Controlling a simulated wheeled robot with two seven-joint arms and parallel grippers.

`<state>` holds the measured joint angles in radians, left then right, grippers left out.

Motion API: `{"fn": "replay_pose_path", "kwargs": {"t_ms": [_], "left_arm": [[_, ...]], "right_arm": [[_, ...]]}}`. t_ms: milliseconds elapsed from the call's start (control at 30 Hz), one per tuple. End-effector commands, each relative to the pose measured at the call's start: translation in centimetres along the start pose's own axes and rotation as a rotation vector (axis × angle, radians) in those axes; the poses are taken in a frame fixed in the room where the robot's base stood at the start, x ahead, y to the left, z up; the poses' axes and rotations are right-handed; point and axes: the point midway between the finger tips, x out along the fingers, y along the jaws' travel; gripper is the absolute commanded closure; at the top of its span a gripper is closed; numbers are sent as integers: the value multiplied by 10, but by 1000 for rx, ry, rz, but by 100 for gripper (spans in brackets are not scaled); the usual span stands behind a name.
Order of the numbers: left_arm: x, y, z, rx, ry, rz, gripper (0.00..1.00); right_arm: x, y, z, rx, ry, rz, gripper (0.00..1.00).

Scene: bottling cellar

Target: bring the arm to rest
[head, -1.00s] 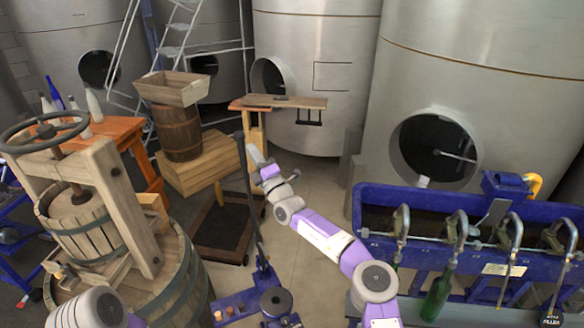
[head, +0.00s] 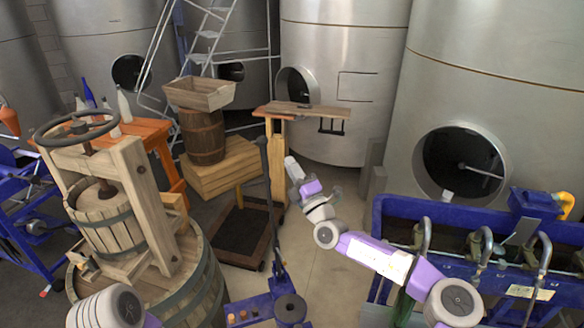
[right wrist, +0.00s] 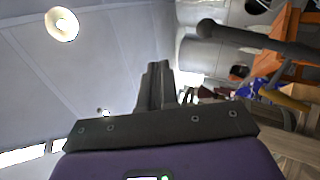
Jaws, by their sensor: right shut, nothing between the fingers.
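My right arm, purple and white, reaches up from the lower right in the head view. My right gripper (head: 291,168) is at its end, in front of the small wooden bench and above the floor. In the right wrist view its dark fingers (right wrist: 155,85) are together with nothing between them. They point up into open air. Of my left arm only a grey and white rounded part shows at the lower left of the head view. The left gripper is not in view.
A wooden press (head: 110,215) stands on a barrel at the left. A blue bottling machine (head: 400,208) with several spouts is at the right. A blue stand with a dark post (head: 270,205) rises left of my right arm. Steel tanks (head: 345,60) fill the back.

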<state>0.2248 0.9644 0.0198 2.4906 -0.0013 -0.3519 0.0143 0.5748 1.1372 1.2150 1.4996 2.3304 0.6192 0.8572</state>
Motion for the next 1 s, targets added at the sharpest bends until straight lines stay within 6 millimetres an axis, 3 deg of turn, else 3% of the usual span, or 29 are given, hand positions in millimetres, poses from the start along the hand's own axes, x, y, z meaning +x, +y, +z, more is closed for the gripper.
{"fn": "replay_pose_path", "kwargs": {"t_ms": [233, 333, 467, 533, 667, 800, 867, 1000], "left_arm": [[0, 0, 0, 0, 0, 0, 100], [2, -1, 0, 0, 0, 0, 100], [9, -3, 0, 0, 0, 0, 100], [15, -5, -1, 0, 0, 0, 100], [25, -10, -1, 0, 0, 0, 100], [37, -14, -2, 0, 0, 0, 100], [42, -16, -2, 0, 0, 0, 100], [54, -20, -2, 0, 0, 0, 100]], "right_arm": [[0, 0, 0, -1, 1, 0, 100], [-3, -7, -10, -29, 31, -9, 100], [-18, -35, -58, -164, 176, -43, 100], [-36, -61, -95, -282, 302, -68, 100], [-87, -115, -163, -528, 570, -97, 100], [-159, -175, -219, -785, 864, -95, 100], [-194, -199, -237, -894, 994, -80, 100], [-284, -253, -264, -1144, 1301, -5, 100]]}}
